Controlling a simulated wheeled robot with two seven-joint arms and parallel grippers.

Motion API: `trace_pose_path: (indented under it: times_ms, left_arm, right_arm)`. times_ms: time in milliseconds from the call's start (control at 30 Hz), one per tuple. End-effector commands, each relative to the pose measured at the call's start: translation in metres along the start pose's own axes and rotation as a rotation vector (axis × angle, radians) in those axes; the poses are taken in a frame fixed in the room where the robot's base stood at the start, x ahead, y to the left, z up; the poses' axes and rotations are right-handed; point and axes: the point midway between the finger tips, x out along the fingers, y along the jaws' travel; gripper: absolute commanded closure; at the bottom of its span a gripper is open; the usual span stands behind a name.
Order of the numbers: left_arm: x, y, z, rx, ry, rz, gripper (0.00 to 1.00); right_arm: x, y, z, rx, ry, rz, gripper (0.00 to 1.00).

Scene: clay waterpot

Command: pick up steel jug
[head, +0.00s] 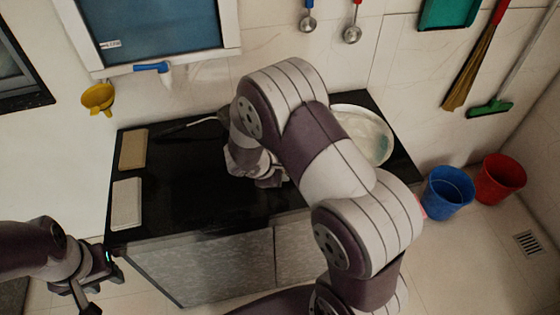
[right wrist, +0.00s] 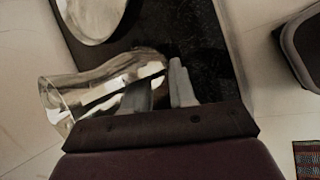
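The steel jug (right wrist: 88,92) is a shiny metal vessel in the right wrist view, lying across the picture with its wide end to the left. My right gripper (right wrist: 160,86) is at the jug's right end. One finger overlaps the jug and the other is just right of it. The fingers are a little apart, but I cannot tell whether they grip the jug. In the head view my right arm hides most of this spot, and I cannot make out the jug. My left gripper (head: 104,284) is open and empty, low at the left, away from the counter.
The black counter (head: 200,185) holds a tan block (head: 133,150) and a white block (head: 127,203) at its left end. A round pale dish (head: 365,122) is at the right. A blue bucket (head: 447,192) and a red bucket (head: 500,178) stand on the floor.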

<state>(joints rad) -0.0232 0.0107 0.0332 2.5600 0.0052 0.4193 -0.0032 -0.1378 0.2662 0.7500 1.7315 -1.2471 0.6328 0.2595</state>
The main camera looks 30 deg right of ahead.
Motion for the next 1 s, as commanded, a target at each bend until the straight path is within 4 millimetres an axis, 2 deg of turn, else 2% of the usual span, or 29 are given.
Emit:
trace_pose_path:
  times_ms: [233,267,333,767,1000]
  left_arm:
    - [0.001,0.000,0.000,0.000,0.000,0.000,0.61]
    - [0.001,0.000,0.000,0.000,0.000,0.000,0.61]
    - [0.001,0.000,0.000,0.000,0.000,0.000,0.61]
    - [0.000,0.000,0.000,0.000,0.000,0.000,0.61]
    - [-0.001,0.000,0.000,0.000,0.000,0.000,0.61]
  right_arm:
    - [0.005,0.000,0.000,0.000,0.001,0.000,0.75]
    - [0.005,0.000,0.000,0.000,0.001,0.000,0.78]
    - [0.005,0.000,0.000,0.000,0.001,0.000,1.00]
    - [0.001,0.003,0.001,0.003,0.002,0.003,1.00]
    - [-0.027,0.019,0.012,0.005,0.004,0.005,1.00]
